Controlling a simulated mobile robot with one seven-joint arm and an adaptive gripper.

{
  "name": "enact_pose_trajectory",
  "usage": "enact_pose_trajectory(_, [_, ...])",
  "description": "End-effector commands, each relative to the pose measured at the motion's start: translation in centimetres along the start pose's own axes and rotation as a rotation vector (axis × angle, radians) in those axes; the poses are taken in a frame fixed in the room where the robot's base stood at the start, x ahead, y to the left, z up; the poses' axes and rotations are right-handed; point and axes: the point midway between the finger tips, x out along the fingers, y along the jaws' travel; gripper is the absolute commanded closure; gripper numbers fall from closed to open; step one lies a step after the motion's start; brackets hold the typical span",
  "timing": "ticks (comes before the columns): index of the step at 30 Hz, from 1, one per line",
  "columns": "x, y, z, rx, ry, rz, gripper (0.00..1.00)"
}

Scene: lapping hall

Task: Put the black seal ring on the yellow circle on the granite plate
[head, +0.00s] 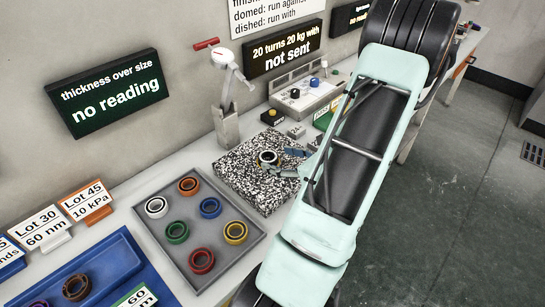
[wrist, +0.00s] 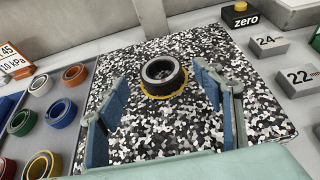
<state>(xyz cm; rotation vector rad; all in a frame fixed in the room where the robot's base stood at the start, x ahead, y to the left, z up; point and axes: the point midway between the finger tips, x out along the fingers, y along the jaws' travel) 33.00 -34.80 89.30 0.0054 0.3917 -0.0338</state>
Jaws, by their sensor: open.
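The black seal ring (wrist: 148,78) lies flat on the speckled granite plate (wrist: 135,140), with a pale band inside its bore. A yellow edge of the circle (wrist: 166,97) shows around its lower side, so the ring sits over the yellow circle; the rest of the circle is hidden under it. In the head view the ring (head: 262,160) is on the granite plate (head: 236,165). My gripper (wrist: 160,78) is open, its blue fingers spread to the left and right of the ring, with a clear gap on both sides. It holds nothing.
A grey tray (head: 187,262) of several coloured rings stands left of the plate. A post with a gauge (head: 226,128) rises behind the plate. Gauge blocks marked 24 (wrist: 268,42) and 22 mm (wrist: 298,78) and a black zero button (wrist: 240,14) stand to the right.

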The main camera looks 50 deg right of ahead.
Motion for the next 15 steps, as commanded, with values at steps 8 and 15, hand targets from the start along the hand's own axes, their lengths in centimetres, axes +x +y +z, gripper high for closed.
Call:
enact_pose_trajectory(8, [-5.9, -0.1, 0.0, 0.001, 0.001, -0.004, 0.39])
enact_pose_trajectory(15, [-8.0, 0.0, 0.0, 0.001, 0.000, 0.000, 0.39])
